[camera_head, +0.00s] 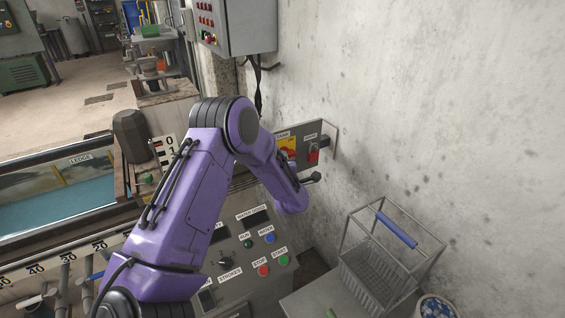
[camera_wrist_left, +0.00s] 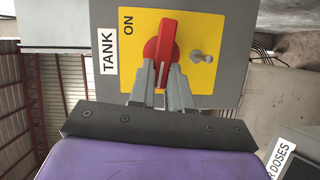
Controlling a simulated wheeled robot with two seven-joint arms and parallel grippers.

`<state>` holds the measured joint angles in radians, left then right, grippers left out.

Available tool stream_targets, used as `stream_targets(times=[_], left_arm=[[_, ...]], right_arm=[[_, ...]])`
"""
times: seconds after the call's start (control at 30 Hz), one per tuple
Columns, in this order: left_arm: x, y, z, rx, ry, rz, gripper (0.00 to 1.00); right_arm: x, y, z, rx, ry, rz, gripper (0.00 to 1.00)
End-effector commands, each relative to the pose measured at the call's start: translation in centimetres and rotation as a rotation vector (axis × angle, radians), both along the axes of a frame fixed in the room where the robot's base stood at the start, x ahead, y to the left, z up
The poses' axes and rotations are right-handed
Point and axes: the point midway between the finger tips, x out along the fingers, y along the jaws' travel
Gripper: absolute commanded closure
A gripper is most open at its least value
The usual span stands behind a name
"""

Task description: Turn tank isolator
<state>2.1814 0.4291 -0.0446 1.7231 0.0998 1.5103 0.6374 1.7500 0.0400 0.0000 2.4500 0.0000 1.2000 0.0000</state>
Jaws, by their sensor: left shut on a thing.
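The tank isolator is a red rotary handle (camera_wrist_left: 167,38) on a yellow plate (camera_wrist_left: 205,30), beside a white TANK label (camera_wrist_left: 108,40) and the word ON. My left gripper (camera_wrist_left: 164,76) is shut on the handle's near end, one finger on each side. In the head view my purple arm hides part of the yellow plate (camera_head: 289,146), and the grip itself is hidden. My right gripper is in neither view.
A red padlock-like part (camera_head: 313,154) is beside the isolator on the same grey box. Below is a control panel (camera_head: 240,250) with coloured buttons. A wire basket (camera_head: 376,275) stands at right against the concrete wall (camera_head: 430,110). A grey control cabinet (camera_head: 250,25) hangs above.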

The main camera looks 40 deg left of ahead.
Motion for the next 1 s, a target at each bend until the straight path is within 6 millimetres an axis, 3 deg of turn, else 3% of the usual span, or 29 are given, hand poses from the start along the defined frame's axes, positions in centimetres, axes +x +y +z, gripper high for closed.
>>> stream_targets(times=[0.37, 0.4, 0.47, 0.77, 1.0], left_arm=[[-0.1, 0.1, 0.0, -0.001, -0.003, 0.002, 1.0], [-0.1, 0.1, 0.0, -0.002, -0.002, 0.002, 0.75], [-0.1, 0.1, 0.0, -0.002, -0.002, 0.002, 0.56], [-0.1, -0.1, 0.0, -0.001, -0.002, 0.001, 0.56], [-2.7, -3.5, 0.1, -0.001, -0.001, -0.002, 0.56]], right_arm=[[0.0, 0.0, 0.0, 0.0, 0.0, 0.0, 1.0], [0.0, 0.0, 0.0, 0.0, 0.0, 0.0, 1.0], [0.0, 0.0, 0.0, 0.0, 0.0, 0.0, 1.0], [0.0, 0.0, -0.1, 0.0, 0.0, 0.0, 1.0], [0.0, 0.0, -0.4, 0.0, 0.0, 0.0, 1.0]])
